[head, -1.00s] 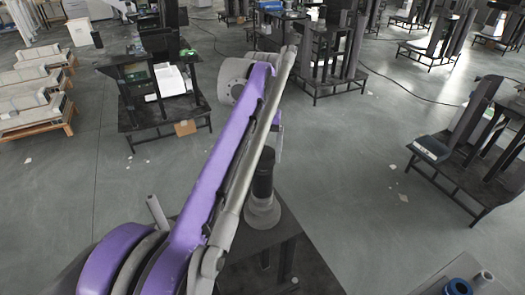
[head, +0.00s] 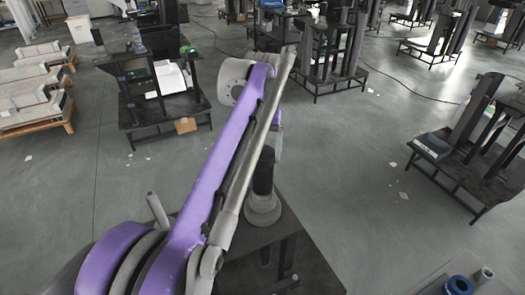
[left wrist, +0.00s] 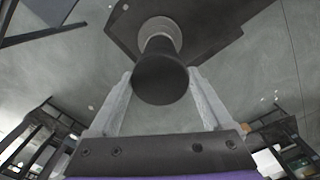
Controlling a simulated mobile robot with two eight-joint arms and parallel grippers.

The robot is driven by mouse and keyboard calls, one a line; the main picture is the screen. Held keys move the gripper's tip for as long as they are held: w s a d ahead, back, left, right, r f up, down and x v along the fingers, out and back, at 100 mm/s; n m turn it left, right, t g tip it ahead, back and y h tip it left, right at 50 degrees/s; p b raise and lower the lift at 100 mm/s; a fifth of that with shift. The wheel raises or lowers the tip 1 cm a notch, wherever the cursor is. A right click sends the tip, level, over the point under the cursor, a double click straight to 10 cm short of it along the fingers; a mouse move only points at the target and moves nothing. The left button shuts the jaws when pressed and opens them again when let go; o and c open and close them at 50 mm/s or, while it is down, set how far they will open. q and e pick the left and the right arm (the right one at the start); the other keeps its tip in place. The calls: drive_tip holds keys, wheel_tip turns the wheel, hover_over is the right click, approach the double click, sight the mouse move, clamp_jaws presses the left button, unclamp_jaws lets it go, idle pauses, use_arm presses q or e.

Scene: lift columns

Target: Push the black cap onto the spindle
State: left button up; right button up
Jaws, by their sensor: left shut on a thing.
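The black cap (head: 263,172) is a dark cylinder above a round grey base on a dark stand (head: 300,255) in the head view. In the left wrist view the cap (left wrist: 160,84) shows its round dark end towards the camera. My left gripper (left wrist: 161,73) is shut on the cap, with a pale finger on each side. The grey spindle (left wrist: 161,28) with its wide round base is beyond the cap, in line with it; it also shows in the head view (head: 263,211). I cannot tell how far the cap is on it. My right gripper is out of view.
A dark stand with a tall grey column (head: 475,110) is at the right. Another dark stand (head: 165,112) with white sheets is at the back left. Wooden pallets (head: 35,110) are at the far left.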

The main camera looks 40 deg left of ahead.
use_arm(q)
drive_tip(key=shift+f, duration=0.45)
drive_tip(key=shift+f, duration=0.2)
idle(1.4)
drive_tip(key=o, duration=1.2)
drive_tip(key=shift+r, duration=0.25)
drive_tip(key=shift+r+p, duration=0.65)
drive_tip(key=shift+r, duration=0.2)
drive_tip(key=shift+r, duration=0.1)
